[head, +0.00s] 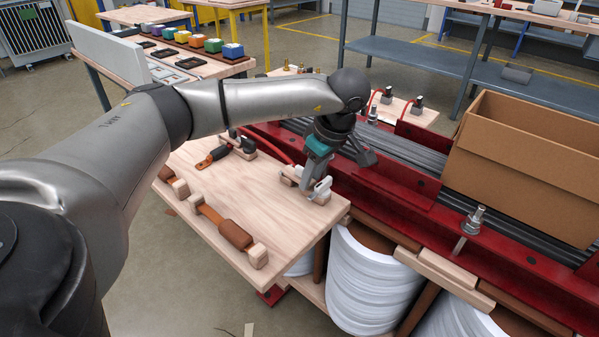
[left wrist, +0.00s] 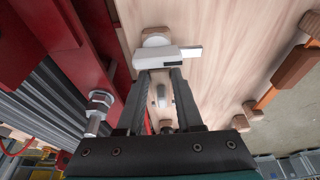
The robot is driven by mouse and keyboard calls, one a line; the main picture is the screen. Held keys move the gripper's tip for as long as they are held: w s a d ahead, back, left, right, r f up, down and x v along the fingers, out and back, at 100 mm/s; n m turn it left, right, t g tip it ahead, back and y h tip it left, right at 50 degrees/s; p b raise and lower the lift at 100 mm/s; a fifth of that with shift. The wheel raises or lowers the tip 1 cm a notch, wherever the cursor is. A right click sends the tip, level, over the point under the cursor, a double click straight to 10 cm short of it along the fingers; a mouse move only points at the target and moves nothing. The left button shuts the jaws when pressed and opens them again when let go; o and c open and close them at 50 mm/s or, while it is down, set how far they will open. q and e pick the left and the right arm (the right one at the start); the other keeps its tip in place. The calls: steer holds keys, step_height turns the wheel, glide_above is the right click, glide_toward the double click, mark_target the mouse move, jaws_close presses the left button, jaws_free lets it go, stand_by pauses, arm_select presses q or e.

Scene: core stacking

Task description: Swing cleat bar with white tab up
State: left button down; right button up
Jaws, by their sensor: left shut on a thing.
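The cleat bar with the white tab (head: 322,187) is at the right end of the pale wooden board (head: 215,195). In the left wrist view the white bar (left wrist: 158,58) lies across my fingertips, and its flat tab (left wrist: 192,52) points right. A round wooden block (left wrist: 155,39) sits just beyond it. My left gripper (head: 311,190) reaches down from above, shut on the bar. Its fingers also show in the left wrist view (left wrist: 161,74). The fingers partly hide the bar in the head view. My right gripper is not in view.
Brown-handled pieces (head: 232,232) on wooden blocks and a dark cleat (head: 243,147) sit on the board. A red steel frame (head: 400,200) with an upright bolt (head: 470,222) runs along the right. A cardboard box (head: 520,165) stands on the frame.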

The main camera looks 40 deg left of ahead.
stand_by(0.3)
arm_select(q)
steer(key=shift+a+r+p, duration=0.15)
steer(key=shift+r+p, duration=0.8)
steer(key=shift+r, duration=0.2)
steer(key=shift+w+a+r+p, duration=0.1)
steer(key=shift+a+r+p, duration=0.1)
steer(key=shift+r+p, duration=0.3)
steer(key=shift+a+r+p, duration=0.2)
steer(key=shift+r+p, duration=0.2)
steer(key=shift+r, duration=0.05)
steer(key=shift+a, duration=0.1)
